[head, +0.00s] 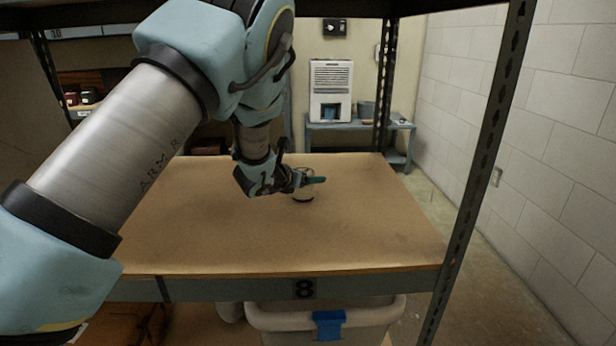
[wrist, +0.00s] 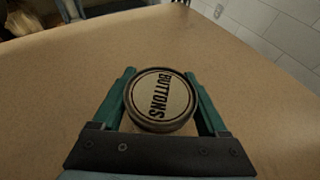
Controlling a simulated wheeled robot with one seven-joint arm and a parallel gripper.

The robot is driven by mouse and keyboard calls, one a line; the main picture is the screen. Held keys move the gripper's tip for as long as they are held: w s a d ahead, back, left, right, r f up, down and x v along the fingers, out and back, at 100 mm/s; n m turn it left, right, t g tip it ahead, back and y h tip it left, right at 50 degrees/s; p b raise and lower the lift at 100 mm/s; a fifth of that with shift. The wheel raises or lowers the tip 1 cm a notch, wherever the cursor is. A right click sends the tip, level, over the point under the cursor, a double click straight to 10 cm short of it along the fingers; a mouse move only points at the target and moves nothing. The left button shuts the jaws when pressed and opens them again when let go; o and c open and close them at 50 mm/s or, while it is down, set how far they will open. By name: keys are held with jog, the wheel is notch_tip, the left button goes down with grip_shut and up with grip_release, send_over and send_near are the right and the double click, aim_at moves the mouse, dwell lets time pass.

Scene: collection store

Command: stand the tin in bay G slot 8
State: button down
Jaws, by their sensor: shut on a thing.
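The tin (wrist: 160,97) is round, with a cream lid marked BUTTONS and a dark rim. In the wrist view it sits between the two green fingers of my gripper (wrist: 163,100), which is shut on it. The tin (head: 303,196) also shows in the head view, upright at the brown shelf board (head: 250,233), partly hidden by my gripper (head: 312,180). I cannot tell whether its base touches the board.
The board around the tin is bare. A dark metal upright (head: 478,170) stands at the right front, and another (head: 385,85) at the back. A lidded grey bin (head: 270,318) is below the shelf. A blue table (head: 350,126) with a white appliance (head: 331,90) stands behind.

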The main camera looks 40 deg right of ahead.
grip_release()
dwell(0.3)
